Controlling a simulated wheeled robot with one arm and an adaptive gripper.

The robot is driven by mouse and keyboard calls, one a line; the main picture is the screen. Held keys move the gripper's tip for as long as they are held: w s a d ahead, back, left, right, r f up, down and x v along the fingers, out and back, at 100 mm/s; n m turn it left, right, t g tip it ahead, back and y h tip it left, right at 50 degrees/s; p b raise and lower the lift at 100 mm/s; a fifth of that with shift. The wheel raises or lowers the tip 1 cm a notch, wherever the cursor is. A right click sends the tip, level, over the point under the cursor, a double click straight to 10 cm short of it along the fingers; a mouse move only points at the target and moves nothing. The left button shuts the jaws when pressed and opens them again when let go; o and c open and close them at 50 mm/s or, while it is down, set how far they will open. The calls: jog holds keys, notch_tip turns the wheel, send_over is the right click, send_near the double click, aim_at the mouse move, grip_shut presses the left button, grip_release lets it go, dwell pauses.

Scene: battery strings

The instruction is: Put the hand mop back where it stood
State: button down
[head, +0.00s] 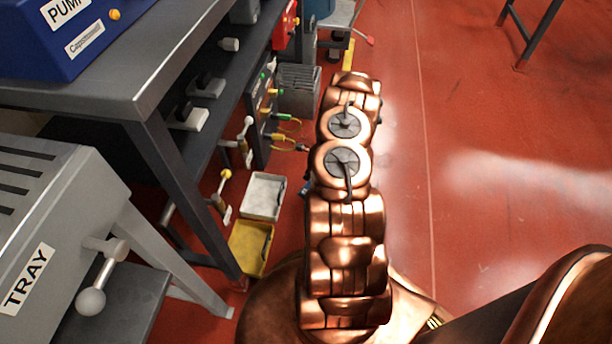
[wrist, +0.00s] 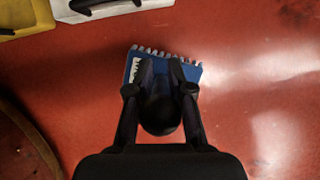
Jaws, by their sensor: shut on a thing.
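The hand mop (wrist: 190,76) shows in the wrist view as a blue block with a pale fringe along its far edge and a white label at its left. A dark rounded knob, seemingly its handle, rises toward the camera between my fingers. My gripper (wrist: 161,70) is shut on this handle, with one finger on each side. The mop is over the red floor; whether it touches the floor I cannot tell. In the head view my copper arm hides the gripper and most of the mop; only a small bluish bit shows beside the arm.
A yellow tray (head: 250,248) and a white tray (head: 264,196) lie on the floor left of my arm, by the workbench leg (head: 190,200). A grey TRAY unit (head: 50,200) stands at the near left. The red floor to the right is largely clear.

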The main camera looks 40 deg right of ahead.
jog(key=shift+w+d+f+b, duration=0.2)
jog(key=shift+w+f+b, duration=0.4)
jog(key=shift+f, duration=0.35)
jog(key=shift+w+d+f+b, duration=0.15)
jog(key=shift+w+f+b, duration=0.2)
jog(key=shift+w+f, duration=0.45)
jog(key=shift+s+f, duration=0.15)
jog(key=shift+f, duration=0.15)
jog(key=c, duration=1.1)
grip_release()
jog(key=shift+o, duration=0.2)
jog(key=shift+r, duration=0.1)
jog(key=p+v, duration=0.4)
jog(key=v, duration=0.8)
jog(key=shift+r, duration=0.1)
